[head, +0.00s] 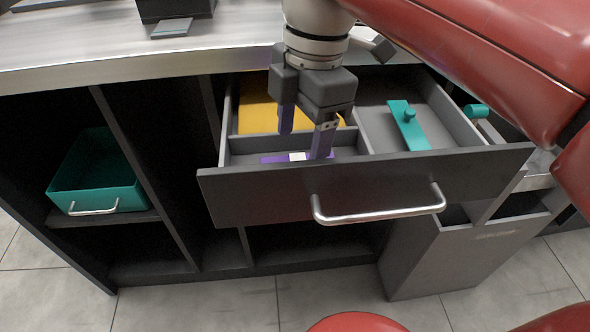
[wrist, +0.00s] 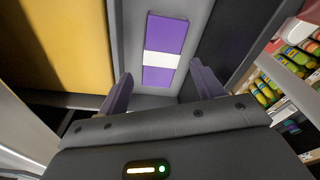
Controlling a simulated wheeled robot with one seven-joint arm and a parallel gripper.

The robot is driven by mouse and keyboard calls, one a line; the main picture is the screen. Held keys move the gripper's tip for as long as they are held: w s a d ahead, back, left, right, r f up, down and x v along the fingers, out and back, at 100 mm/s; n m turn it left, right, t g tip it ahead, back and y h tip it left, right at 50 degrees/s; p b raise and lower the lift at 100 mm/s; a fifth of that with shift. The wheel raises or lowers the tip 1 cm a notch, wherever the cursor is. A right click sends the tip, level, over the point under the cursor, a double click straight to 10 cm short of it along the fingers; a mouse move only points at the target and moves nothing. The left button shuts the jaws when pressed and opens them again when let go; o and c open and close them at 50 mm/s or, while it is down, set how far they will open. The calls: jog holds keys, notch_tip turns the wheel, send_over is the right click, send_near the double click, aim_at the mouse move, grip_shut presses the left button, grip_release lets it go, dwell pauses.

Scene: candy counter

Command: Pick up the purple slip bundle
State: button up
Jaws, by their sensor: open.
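The purple slip bundle (head: 272,158) lies flat in the front left compartment of the open drawer (head: 262,208). It is a purple block with a white band around its middle, and it shows whole in the wrist view (wrist: 166,36). My gripper (head: 305,143) is above that compartment, pointing down into the drawer. Its purple fingers are apart, with nothing between them. In the wrist view the bundle lies ahead of the open fingertips (wrist: 160,75), roughly centred between them. In the head view the right finger hides part of the bundle's right end.
A yellow-orange item (head: 258,117) fills the compartment behind. A teal piece with a knob (head: 408,125) lies in the right compartment. Grey dividers and the drawer front with its handle (head: 380,212) surround the bundle. A teal bin (head: 97,178) stands on the left shelf.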

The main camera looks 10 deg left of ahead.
aim_at(300, 158)
jog(key=shift+s+f, duration=0.2)
jog(key=shift+f, duration=1.85)
jog(key=shift+f+b, duration=0.15)
jog(key=shift+b, duration=0.15)
jog(key=c, duration=1)
